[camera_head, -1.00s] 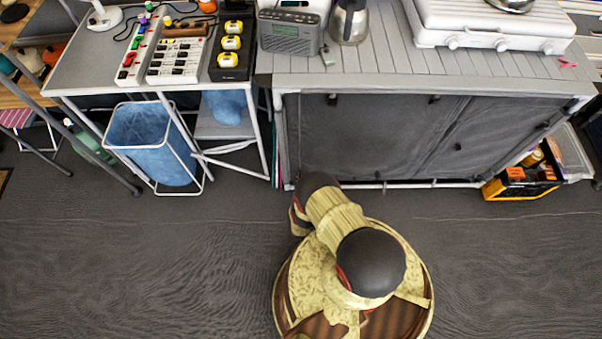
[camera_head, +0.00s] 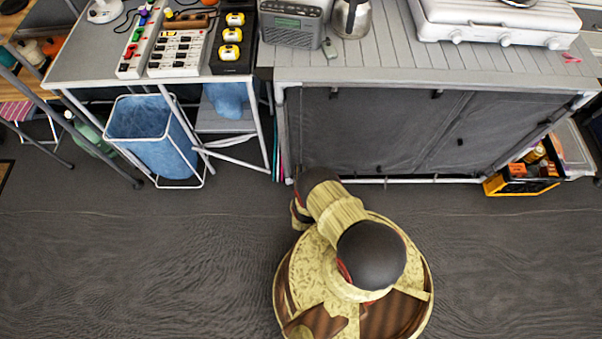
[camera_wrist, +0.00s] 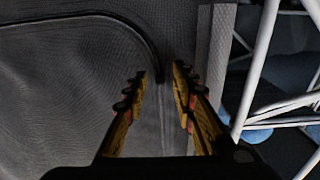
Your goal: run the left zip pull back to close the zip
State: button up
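The dark fabric cabinet front (camera_head: 385,130) stands below the grey slatted worktop in the head view. In the wrist view, the fabric (camera_wrist: 60,95) fills the left and middle. A dark zip line (camera_wrist: 105,18) runs across its top and curves down towards my fingertips. A small dark piece (camera_wrist: 160,74) lies at its lower end, between the fingertips; I cannot tell if it is the zip pull. My gripper (camera_wrist: 164,74) has its two yellow-and-black fingers apart, with a narrow gap at the tips. In the head view my arm hides the gripper.
White metal frame tubes (camera_wrist: 255,70) stand close to the right of my gripper. A blue bin in a wire frame (camera_head: 165,150) stands left of the cabinet. A yellow-black crate (camera_head: 520,182) sits at its right end. The floor around my base is clear.

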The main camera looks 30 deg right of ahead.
jog(key=shift+r, duration=0.1)
notch_tip(320, 180, up, 10)
dwell(1.0)
jog(key=shift+c, duration=0.6)
